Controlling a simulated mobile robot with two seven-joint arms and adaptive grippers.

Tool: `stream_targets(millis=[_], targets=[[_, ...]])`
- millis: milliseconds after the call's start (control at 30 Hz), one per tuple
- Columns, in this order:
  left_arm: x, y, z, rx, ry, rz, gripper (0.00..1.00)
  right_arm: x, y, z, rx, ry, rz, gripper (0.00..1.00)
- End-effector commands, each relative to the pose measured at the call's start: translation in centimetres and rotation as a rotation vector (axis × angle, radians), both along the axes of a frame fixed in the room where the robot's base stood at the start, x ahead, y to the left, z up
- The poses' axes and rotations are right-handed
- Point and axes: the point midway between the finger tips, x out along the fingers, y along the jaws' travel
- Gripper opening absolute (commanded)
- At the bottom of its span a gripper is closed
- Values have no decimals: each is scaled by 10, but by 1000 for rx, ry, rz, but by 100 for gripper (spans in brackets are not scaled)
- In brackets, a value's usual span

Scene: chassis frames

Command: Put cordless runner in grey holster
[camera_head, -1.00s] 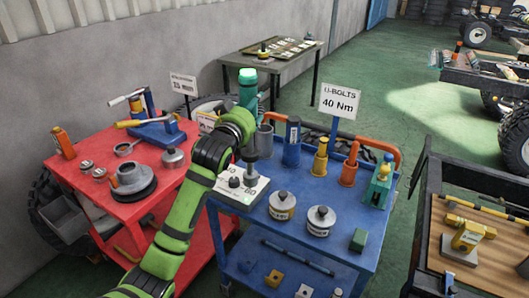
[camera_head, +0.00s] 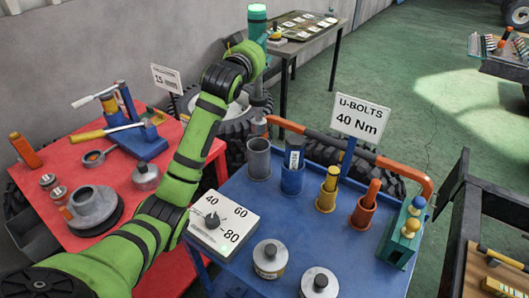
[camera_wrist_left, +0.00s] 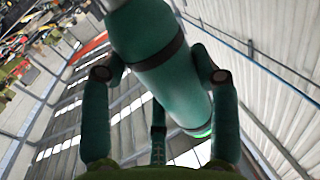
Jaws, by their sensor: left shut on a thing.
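My left gripper (camera_head: 260,62) is shut on the cordless runner (camera_head: 257,28), a teal tool with a glowing green top. It holds the runner roughly upright, with its grey lower end pointing down. The grey holster (camera_head: 258,163) is an empty-looking cup at the blue cart's back left. The runner's lower end appears just above the holster's rim in the picture; the gap and depth between them are hard to tell. My right gripper is out of view.
Blue (camera_head: 292,180), yellow (camera_head: 326,200) and orange (camera_head: 362,214) holsters, each filled, stand right of the grey one. A dial box (camera_head: 222,226) sits in front of it. An orange rail (camera_head: 330,143) and a U-bolts sign (camera_head: 361,118) stand behind.

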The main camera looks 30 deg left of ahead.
Motion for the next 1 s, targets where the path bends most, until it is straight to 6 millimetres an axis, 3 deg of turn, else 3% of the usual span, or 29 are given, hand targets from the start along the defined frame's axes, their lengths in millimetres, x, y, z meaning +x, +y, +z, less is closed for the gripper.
stream_targets(millis=[133,533,1000], targets=[[-1,0,-17,1,-5,-1,2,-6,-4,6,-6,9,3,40],[-1,0,-108,0,-6,0,2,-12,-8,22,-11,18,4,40],[-1,0,-159,1,-7,0,2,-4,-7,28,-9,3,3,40]])
